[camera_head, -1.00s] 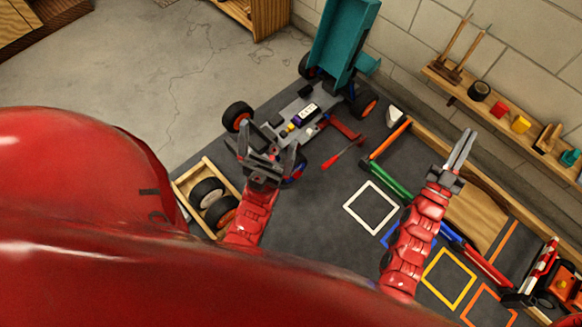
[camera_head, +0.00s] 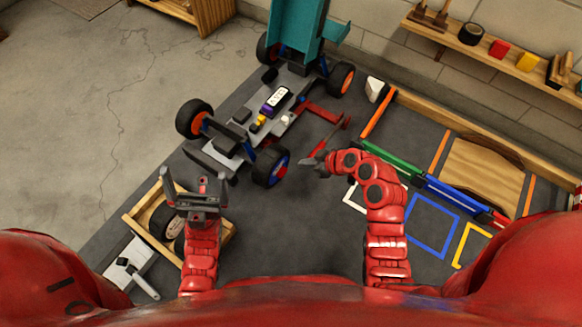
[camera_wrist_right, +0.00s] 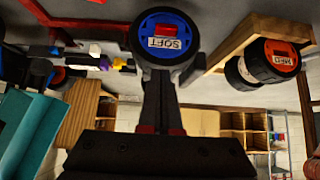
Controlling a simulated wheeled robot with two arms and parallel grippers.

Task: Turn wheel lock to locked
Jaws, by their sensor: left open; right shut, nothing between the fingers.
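The car's near-right wheel (camera_head: 271,166) has a black tyre and a blue hub with some red. In the right wrist view this wheel (camera_wrist_right: 178,22) faces me, with a "SOFT" label and a red wheel lock (camera_wrist_right: 163,30) at its hub. I cannot tell the lock's position for certain. My right gripper (camera_head: 309,162) is shut and empty, just right of the wheel and pointing at it. In the wrist view its fingers (camera_wrist_right: 162,95) reach toward the hub; contact is unclear. My left gripper (camera_head: 196,188) is open and empty above the wooden tyre crate.
The car chassis (camera_head: 262,112) stands on the dark mat with its teal body (camera_head: 296,30) raised. A wooden crate (camera_head: 135,222) holds spare tyres at lower left. A red tool (camera_head: 330,138) lies near my right gripper. Coloured square outlines (camera_head: 432,226) mark the mat at right.

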